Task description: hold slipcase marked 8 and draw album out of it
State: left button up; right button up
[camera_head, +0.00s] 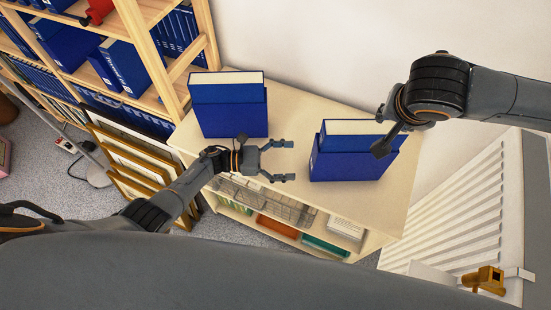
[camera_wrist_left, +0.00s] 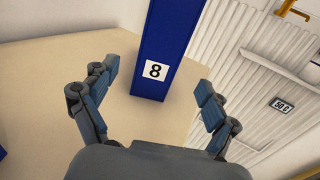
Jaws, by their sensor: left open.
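The slipcase marked 8 (camera_wrist_left: 170,35) is blue and stands upright on the cabinet top, its white label facing my left wrist camera. In the head view it is the right blue case (camera_head: 345,168), and a blue album with pale page edges (camera_head: 355,127) sticks up out of its top. My left gripper (camera_head: 290,161) is open and empty, just left of this case. In the left wrist view its fingers (camera_wrist_left: 155,85) are spread to either side of the label, with the case beyond them. My right gripper (camera_head: 386,143) is at the album's right end; its fingers are mostly hidden.
Another blue case (camera_head: 235,122) with a raised album stands to the left on the cabinet top (camera_head: 290,110). A wooden shelf (camera_head: 145,50) of blue volumes and leaning frames (camera_head: 135,160) are further left. A white radiator (camera_head: 470,205) is at right. The wall is behind.

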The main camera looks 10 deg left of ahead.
aim_at(313, 160)
pick_arm(q)
jog(key=x, duration=0.9)
jog(key=shift+d, duration=0.25)
